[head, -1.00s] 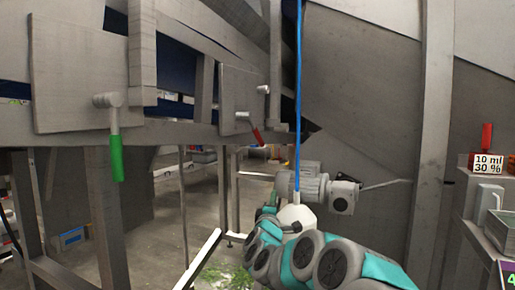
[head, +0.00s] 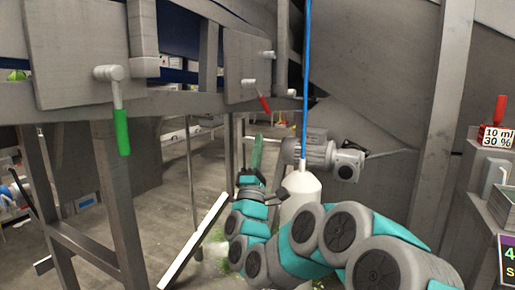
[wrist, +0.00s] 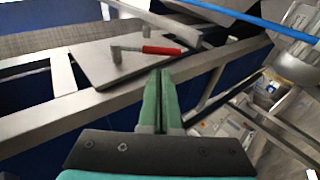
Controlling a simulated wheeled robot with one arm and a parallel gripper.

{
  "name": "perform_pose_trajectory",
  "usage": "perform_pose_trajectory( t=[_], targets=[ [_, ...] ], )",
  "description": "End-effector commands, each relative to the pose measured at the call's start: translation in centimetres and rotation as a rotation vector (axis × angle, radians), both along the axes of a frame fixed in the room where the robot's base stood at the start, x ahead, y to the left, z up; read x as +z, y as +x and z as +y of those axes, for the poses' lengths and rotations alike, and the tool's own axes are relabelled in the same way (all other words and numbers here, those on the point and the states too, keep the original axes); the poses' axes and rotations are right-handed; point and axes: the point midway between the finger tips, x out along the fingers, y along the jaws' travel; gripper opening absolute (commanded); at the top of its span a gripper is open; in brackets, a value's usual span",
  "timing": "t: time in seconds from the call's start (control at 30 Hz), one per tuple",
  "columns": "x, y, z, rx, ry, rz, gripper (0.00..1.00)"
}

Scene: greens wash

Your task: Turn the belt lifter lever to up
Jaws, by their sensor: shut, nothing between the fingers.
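A lever with a red handle (head: 265,103) is mounted on a grey plate (head: 240,48) on the machine frame. Its handle hangs down and to the right from a metal pivot. In the wrist view the red handle (wrist: 161,50) lies just beyond my fingertips. A second lever with a green handle (head: 122,132) hangs nearly straight down from a plate at the left. I cannot tell from any label which is the belt lifter lever. My gripper (head: 257,150) has green fingers, shut and empty, pointing up below the red lever. In the wrist view the fingers (wrist: 160,82) appear apart from the handle.
A white container (head: 299,190) with a blue hose (head: 306,75) stands right of my gripper, near a grey motor (head: 317,152). Frame legs (head: 118,205) stand at left. A red-handled item (head: 500,109) sits above a "10 ml 30 %" label at right.

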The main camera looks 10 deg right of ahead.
Motion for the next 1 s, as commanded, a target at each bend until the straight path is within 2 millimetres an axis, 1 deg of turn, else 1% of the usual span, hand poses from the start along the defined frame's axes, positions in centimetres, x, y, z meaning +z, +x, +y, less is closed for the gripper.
perform_pose_trajectory(
  t=[0.2, 0.5, 0.73, 1.0],
  targets=[
    [2.5, 2.3, -0.8, 0.0, 0.001, -0.002, 0.0],
    [5.3, 5.0, -1.8, 0.0, 0.001, 0.002, 0.0],
    [6.3, 6.0, -2.1, 0.0, 0.0, 0.003, 0.0],
    [6.6, 6.3, -2.2, -0.001, -0.001, 0.004, 0.0]
  ],
)
